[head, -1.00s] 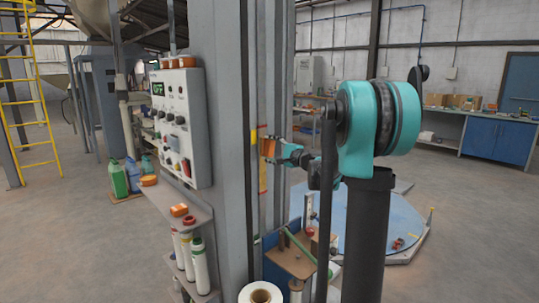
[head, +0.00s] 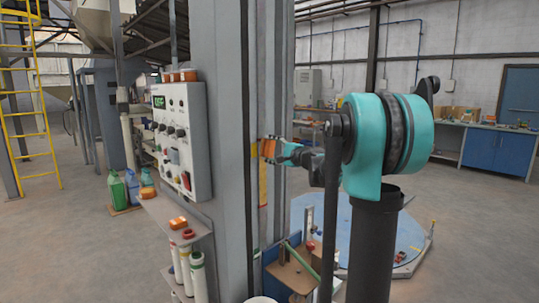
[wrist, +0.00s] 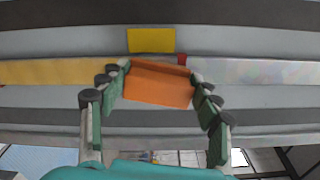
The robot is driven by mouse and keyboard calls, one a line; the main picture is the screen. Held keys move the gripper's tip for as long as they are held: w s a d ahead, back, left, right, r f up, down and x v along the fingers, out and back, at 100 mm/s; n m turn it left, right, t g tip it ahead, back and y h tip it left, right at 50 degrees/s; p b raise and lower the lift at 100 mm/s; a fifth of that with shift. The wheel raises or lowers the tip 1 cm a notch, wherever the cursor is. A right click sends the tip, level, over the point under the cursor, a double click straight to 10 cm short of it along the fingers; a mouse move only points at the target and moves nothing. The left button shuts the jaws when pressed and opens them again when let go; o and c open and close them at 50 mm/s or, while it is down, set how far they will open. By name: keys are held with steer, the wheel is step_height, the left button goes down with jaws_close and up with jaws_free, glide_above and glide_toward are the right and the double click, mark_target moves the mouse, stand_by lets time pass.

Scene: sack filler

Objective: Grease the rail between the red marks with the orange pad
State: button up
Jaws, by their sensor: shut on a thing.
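My gripper (wrist: 160,78) is shut on the orange pad (wrist: 158,88), with a finger at each end. In the wrist view the pad lies in front of the rail (wrist: 255,72); whether it touches is hard to tell. The rail is amber-yellow left of the pad and pale and shiny to the right. A small red mark (wrist: 182,59) shows just above the pad's right part. In the head view my gripper (head: 272,148) is beside the upright rail (head: 263,188), which is amber below the pad.
A yellow plate (wrist: 151,40) sits beside the rail on the grey column (head: 222,110). A brown tray (head: 290,278) stands low near the rail. A blue round platform (head: 330,222) is behind my arm.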

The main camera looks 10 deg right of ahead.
steer(key=shift+r, duration=0.8)
steer(key=shift+f, duration=13.55)
steer(key=shift+v, duration=2.95)
steer(key=v, duration=0.3)
steer(key=shift+w, duration=0.1)
